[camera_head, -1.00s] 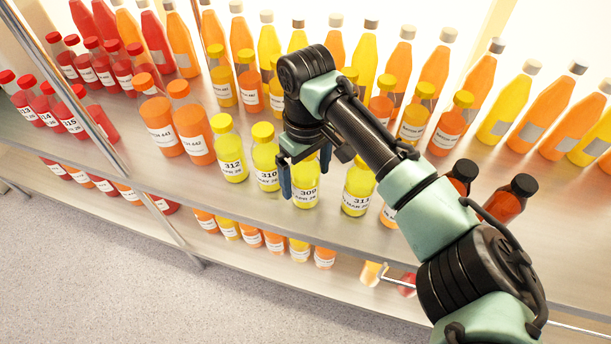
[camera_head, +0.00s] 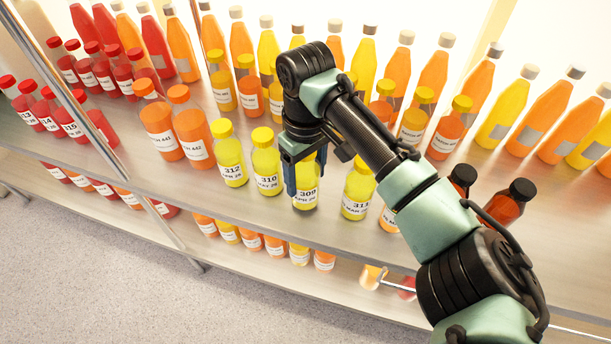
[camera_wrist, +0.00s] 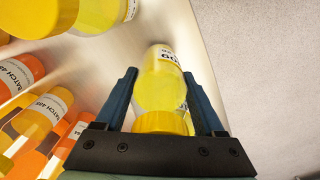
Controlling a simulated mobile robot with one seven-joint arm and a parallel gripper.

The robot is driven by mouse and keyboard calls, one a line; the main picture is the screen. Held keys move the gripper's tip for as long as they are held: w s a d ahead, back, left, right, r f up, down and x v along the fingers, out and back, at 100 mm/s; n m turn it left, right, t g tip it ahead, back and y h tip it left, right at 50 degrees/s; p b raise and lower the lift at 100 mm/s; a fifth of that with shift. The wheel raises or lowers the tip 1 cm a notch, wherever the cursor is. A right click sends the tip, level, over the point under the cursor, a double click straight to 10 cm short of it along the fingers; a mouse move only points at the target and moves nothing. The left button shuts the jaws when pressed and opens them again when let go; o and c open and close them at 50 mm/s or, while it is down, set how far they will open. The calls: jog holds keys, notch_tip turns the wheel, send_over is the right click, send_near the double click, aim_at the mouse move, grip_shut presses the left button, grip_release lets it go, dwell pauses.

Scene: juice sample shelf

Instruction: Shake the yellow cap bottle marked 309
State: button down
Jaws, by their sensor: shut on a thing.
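The bottle marked 309 (camera_head: 306,190) holds yellow juice and stands upright at the shelf's front edge, between bottle 310 (camera_head: 267,165) and bottle 311 (camera_head: 357,190). My gripper (camera_head: 306,180) comes down over it from above and is shut on it, one finger on each side. In the head view the gripper hides its cap. In the wrist view the yellow cap (camera_wrist: 161,123) and the bottle's body (camera_wrist: 158,85) sit between the two fingers, with part of the label showing.
Bottle 312 (camera_head: 229,155) stands left of 310. Orange bottles (camera_head: 193,125) and red bottles (camera_head: 70,123) fill the left. Black-capped bottles (camera_head: 508,203) stand to the right. The metal shelf's front strip (camera_head: 250,220) is bare, with the floor (camera_head: 130,285) beyond it.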

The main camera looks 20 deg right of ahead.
notch_tip(320, 180, up, 10)
jog(key=p, duration=0.3)
notch_tip(320, 180, up, 3)
jog(key=p, duration=0.4)
jog(key=shift+f, duration=0.1)
jog(key=shift+s+p, duration=0.5)
jog(key=shift+p, duration=0.75)
jog(key=s+a+r+m+p, duration=0.1)
jog(key=s+a+m+p, duration=0.3)
jog(key=s+a+p, duration=0.7)
jog(key=s+p, duration=0.2)
jog(key=p, duration=0.4)
jog(key=shift+a+r+m, duration=0.2)
jog(key=shift+r+m, duration=0.05)
jog(key=shift+m, duration=0.05)
